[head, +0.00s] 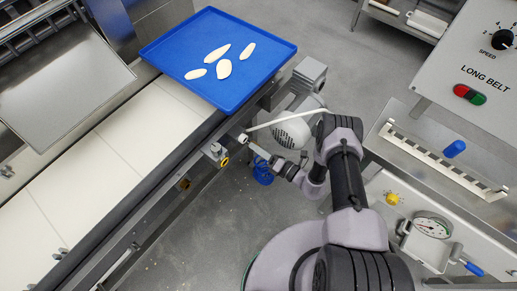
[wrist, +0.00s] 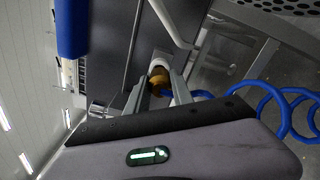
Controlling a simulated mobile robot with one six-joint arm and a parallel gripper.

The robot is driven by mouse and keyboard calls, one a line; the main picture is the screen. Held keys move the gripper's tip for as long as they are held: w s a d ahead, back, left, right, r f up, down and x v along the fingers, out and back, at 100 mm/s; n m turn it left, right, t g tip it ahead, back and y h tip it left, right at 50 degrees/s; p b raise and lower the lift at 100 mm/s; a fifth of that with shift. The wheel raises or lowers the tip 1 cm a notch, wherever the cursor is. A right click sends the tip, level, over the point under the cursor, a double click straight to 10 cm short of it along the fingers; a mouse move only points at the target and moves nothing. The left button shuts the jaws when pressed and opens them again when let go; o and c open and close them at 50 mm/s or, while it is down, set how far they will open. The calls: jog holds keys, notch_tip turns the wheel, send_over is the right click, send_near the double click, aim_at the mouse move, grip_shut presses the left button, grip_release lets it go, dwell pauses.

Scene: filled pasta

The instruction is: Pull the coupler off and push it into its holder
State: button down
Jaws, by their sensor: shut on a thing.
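The coupler (wrist: 157,77) is a small amber-brown round piece in the wrist view, between the two fingers of my gripper (wrist: 156,92). My gripper is shut on it. A pale block (wrist: 161,59) stands right behind the coupler; whether they touch or are joined is unclear. A blue coiled hose (wrist: 270,105) runs from near the fingers to the right. In the head view my gripper (head: 257,151) is at the conveyor's side rail, with the hose (head: 263,172) hanging below; the coupler is too small to make out. I cannot tell for certain which part is the holder.
Brackets with yellow rings (head: 224,162) sit along the conveyor rail (head: 150,215). A blue tray (head: 272,48) with several pasta pieces lies at the belt's end. A motor (head: 300,120) is beyond my gripper. A control panel (head: 490,60) and steel bench are at right.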

jog(key=shift+b+x, duration=0.7)
jog(key=shift+x, duration=0.45)
dwell(0.8)
jog(key=c, duration=0.8)
grip_release()
dwell(0.4)
jog(key=v, duration=0.7)
jog(key=shift+p, duration=0.45)
